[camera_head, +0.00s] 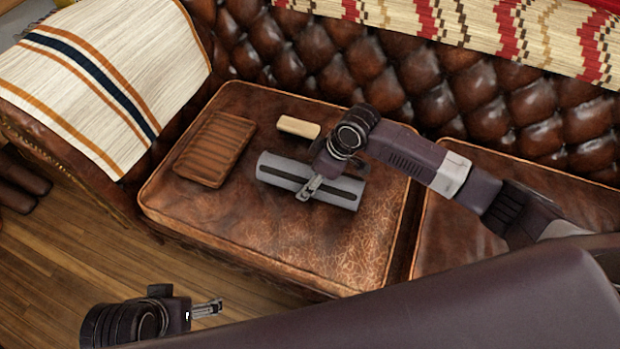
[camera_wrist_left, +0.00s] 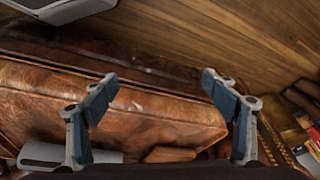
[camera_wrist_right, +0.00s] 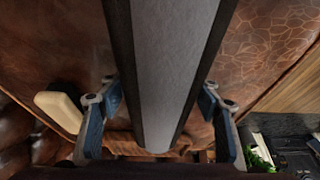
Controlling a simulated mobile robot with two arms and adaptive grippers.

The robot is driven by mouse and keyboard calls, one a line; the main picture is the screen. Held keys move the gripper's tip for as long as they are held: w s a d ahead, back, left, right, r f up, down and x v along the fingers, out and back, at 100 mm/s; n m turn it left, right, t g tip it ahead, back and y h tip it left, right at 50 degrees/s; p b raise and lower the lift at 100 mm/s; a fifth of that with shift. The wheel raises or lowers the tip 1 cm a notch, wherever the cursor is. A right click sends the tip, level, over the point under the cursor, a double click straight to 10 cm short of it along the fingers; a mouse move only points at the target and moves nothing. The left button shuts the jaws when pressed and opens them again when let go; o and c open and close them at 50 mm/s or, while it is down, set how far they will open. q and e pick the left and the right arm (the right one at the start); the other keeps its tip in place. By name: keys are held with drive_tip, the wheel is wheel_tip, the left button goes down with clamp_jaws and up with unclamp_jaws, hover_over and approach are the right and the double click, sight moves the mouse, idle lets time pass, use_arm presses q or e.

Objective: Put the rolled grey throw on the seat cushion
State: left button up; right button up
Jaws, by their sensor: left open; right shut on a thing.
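The rolled grey throw (camera_head: 281,175), grey with dark bands, lies lengthwise across the brown leather seat cushion (camera_head: 275,245) in the head view. My right gripper (camera_head: 308,188) is shut on the throw near its middle. In the right wrist view, the throw (camera_wrist_right: 165,50) runs between both fingers, with cushion leather behind it. I cannot tell whether it touches the cushion or hangs just above it. My left gripper (camera_head: 207,308) is open and empty, in front of the sofa over the wood floor. Its spread fingers (camera_wrist_left: 160,85) show in the left wrist view.
A ribbed brown leather item (camera_head: 215,148) lies on the cushion, left of the throw. A cream block (camera_head: 298,127) lies behind the throw. A striped blanket (camera_head: 110,75) covers the left armrest. The cushion's front part is clear. A second cushion (camera_head: 450,235) adjoins at right.

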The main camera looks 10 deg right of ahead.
drive_tip(key=o, duration=1.3)
drive_tip(key=shift+o, duration=0.2)
drive_tip(key=shift+d+r, duration=0.1)
drive_tip(key=shift+r, duration=0.2)
drive_tip(key=p+v, duration=0.1)
drive_tip(key=v, duration=0.2)
drive_tip(key=p+v, duration=0.2)
drive_tip(key=v, duration=0.5)
drive_tip(key=shift+s+r, duration=0.1)
drive_tip(key=shift+r, duration=0.05)
drive_tip(key=shift+s+d+r, duration=0.15)
drive_tip(key=shift+d+r, duration=0.1)
drive_tip(key=shift+r, duration=0.3)
use_arm(q)
drive_tip(key=s+x, duration=0.1)
drive_tip(key=x, duration=0.8)
drive_tip(key=shift+s+f+g, duration=0.25)
drive_tip(key=shift+f+g, duration=0.05)
drive_tip(key=shift+f, duration=0.2)
drive_tip(key=shift+d, duration=0.1)
